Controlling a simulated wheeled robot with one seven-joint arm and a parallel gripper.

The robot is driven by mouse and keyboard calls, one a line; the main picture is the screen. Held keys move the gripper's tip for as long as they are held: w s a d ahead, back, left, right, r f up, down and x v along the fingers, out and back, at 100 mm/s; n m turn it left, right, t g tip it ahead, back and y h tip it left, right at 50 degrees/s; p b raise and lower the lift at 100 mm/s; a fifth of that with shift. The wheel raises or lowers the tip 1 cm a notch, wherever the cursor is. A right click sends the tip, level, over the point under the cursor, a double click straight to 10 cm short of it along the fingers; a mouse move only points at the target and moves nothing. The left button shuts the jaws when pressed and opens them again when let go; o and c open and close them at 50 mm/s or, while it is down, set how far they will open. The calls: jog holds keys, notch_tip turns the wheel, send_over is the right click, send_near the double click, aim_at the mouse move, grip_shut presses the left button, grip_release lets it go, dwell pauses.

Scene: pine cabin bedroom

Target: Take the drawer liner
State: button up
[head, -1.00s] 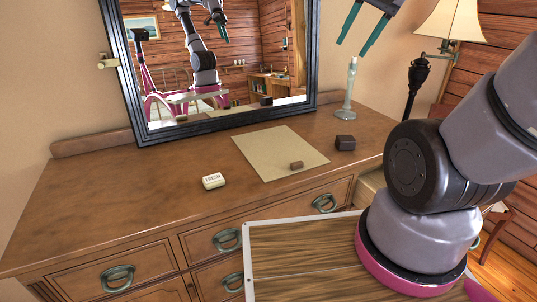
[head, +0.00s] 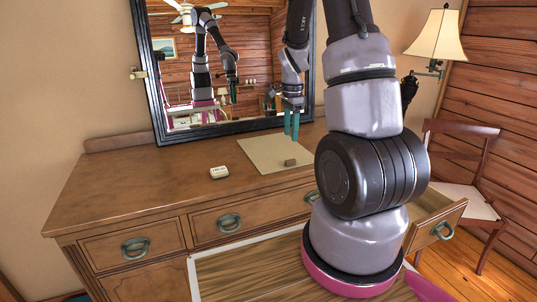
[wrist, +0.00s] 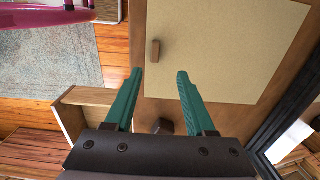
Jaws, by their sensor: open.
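The drawer liner appears to be the flat beige sheet (head: 262,152) lying on the dresser top below the mirror. It fills much of the upper right of the wrist view (wrist: 225,45). A small brown block (head: 291,162) rests on the sheet near its front edge and also shows in the wrist view (wrist: 155,51). My gripper (head: 291,137) is open and empty, fingers pointing down above the sheet. In the wrist view the fingertips (wrist: 160,72) stand apart near the sheet's edge, with the block beyond them. My arm hides the sheet's right part in the head view.
A white tin (head: 219,172) sits left of the sheet on the dresser (head: 125,185). The framed mirror (head: 150,75) stands behind. A dark block (wrist: 163,127) lies off the sheet. A drawer (head: 452,222) is open at right, near a chair (head: 465,165). The dresser's left top is clear.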

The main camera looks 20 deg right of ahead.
send_over(290, 160)
jog(key=f, duration=0.4)
jog(key=shift+w+f, duration=0.3)
jog(key=shift+w, duration=0.05)
jog(key=f, duration=0.5)
jog(key=shift+s+f, duration=0.1)
jog(key=shift+s, duration=0.3)
grip_shut()
